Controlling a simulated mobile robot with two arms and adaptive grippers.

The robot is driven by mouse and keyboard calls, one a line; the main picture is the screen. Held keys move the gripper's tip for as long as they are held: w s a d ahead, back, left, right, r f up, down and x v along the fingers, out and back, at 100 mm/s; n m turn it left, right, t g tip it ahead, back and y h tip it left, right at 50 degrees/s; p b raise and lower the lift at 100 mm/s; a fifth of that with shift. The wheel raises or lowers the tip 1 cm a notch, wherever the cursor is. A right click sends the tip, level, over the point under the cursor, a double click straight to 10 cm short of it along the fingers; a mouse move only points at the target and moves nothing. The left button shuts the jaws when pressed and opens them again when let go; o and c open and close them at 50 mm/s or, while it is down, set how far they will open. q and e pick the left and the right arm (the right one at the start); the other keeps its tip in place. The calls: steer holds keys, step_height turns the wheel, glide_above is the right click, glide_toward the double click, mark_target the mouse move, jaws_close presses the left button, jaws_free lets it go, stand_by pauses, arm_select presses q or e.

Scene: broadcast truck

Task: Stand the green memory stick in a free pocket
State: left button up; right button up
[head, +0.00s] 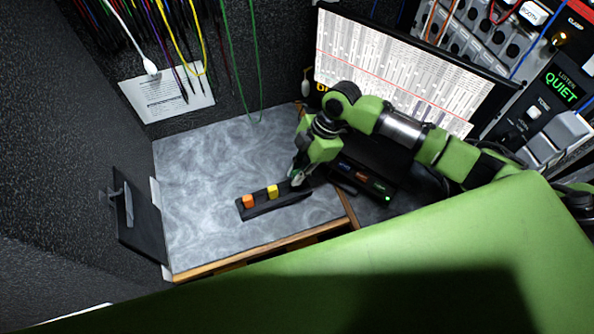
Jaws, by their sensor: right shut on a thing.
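A black pocketed holder (292,200) lies on the grey desktop near its front edge. An orange memory stick (249,201) stands in its left end and a yellow memory stick (272,191) stands right of it. My right gripper (297,180) points down at the right end of the holder, close above or at it. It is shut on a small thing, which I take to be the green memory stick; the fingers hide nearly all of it. I cannot tell whether the stick touches the holder. My left gripper is out of view.
A dark unit with small lit labels (362,178) stands right of the gripper, below a wide monitor (400,70). The grey desktop (205,185) is clear left of and behind the holder. Cables (253,60) hang at the back wall above a paper sheet (160,100).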

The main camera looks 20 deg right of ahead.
steer(key=shift+f+b, duration=1)
steer(key=shift+f, duration=0.8)
steer(key=o, duration=0.9)
steer(key=shift+r, duration=0.1)
steer(key=shift+d+r, duration=0.1)
steer(key=shift+r, duration=0.05)
steer(key=v, duration=1.1)
steer(key=shift+r, duration=0.3)
